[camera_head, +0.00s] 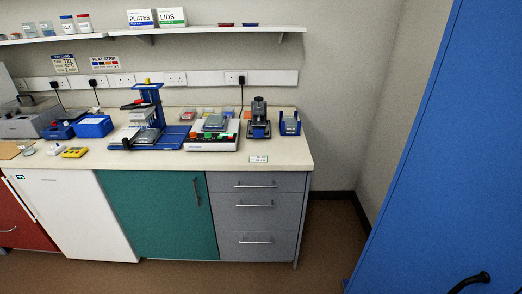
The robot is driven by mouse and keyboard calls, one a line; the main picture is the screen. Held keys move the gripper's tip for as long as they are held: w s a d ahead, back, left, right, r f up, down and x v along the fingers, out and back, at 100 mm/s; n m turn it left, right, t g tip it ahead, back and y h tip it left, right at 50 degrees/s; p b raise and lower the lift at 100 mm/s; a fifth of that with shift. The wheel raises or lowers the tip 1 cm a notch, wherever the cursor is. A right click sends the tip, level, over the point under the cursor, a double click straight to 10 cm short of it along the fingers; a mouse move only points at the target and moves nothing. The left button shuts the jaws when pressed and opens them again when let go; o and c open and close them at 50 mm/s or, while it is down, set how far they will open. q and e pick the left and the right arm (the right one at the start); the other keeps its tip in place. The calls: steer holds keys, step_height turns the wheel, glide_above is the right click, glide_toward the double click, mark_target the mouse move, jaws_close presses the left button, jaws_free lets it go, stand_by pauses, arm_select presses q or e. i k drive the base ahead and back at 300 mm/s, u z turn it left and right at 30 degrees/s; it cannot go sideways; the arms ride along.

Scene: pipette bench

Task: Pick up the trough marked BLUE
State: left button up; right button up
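I cannot make out a trough marked BLUE; no such lettering is legible at this distance. Several small shallow containers with coloured contents (188,114) stand at the back of the bench, partly hidden behind the bench devices. I cannot tell whether they are troughs. Neither of my grippers is in view.
The cream bench top (285,152) has bare room along its front edge. A white device with coloured blocks (212,145), a blue stand (150,115) and a blue box (95,126) stand on it. A large blue panel (440,140) fills the right side.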

mark_target(229, 112)
steer(key=u, duration=0.3)
steer(key=i, duration=1.7)
steer(key=u, duration=0.2)
